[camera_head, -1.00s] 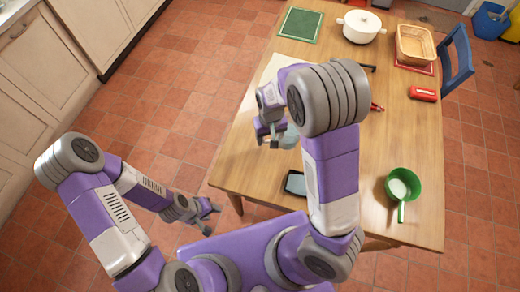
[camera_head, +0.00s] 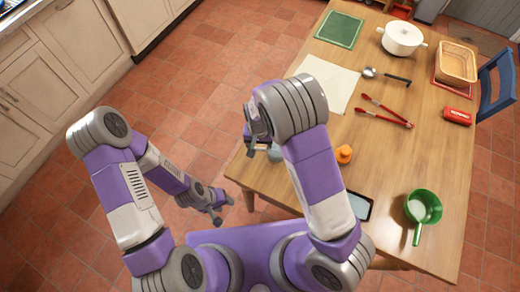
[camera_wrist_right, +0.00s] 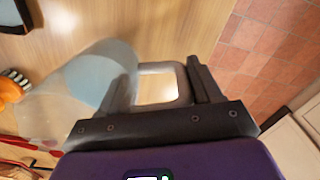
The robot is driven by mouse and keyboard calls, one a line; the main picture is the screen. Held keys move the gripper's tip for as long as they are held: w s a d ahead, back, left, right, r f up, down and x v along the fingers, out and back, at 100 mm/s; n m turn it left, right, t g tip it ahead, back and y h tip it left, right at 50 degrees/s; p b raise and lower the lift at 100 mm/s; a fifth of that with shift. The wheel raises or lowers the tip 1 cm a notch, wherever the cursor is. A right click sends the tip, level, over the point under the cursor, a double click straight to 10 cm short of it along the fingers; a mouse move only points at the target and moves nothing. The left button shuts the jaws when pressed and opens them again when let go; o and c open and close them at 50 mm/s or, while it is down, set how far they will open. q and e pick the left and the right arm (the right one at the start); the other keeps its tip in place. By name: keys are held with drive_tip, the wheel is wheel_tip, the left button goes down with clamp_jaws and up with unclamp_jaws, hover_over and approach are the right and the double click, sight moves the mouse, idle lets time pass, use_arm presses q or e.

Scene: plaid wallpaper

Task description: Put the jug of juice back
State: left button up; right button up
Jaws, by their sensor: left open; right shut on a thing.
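The jug is a translucent, pale bluish vessel with a handle; in the wrist view its body (camera_wrist_right: 75,92) lies left of my fingers. My right gripper (camera_wrist_right: 163,85) is shut on the jug's handle. In the head view my right gripper (camera_head: 260,150) is at the table's left edge, and only a small part of the jug (camera_head: 275,153) shows beside it. I cannot tell how far the jug is above the tabletop. My left gripper (camera_head: 215,207) is open and empty, low beside the table over the floor.
The wooden table (camera_head: 405,165) holds a green pan (camera_head: 424,207), a dark tablet (camera_head: 359,206), an orange-handled brush (camera_head: 344,154), red tongs (camera_head: 385,111), a ladle (camera_head: 388,76), a cream cloth (camera_head: 327,84), a white pot (camera_head: 402,38), a basket (camera_head: 456,63) and a green mat (camera_head: 339,29).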

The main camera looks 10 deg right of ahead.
sight(259, 150)
drive_tip(key=shift+f, duration=1.7)
drive_tip(key=shift+f+b, duration=0.1)
drive_tip(key=shift+b, duration=0.25)
drive_tip(key=shift+f, duration=0.1)
drive_tip(key=o, duration=1.4)
wheel_tip(259, 150, up, 12)
drive_tip(key=shift+r+p, duration=0.25)
drive_tip(key=shift+p, duration=0.95)
drive_tip(key=shift+s, duration=0.1)
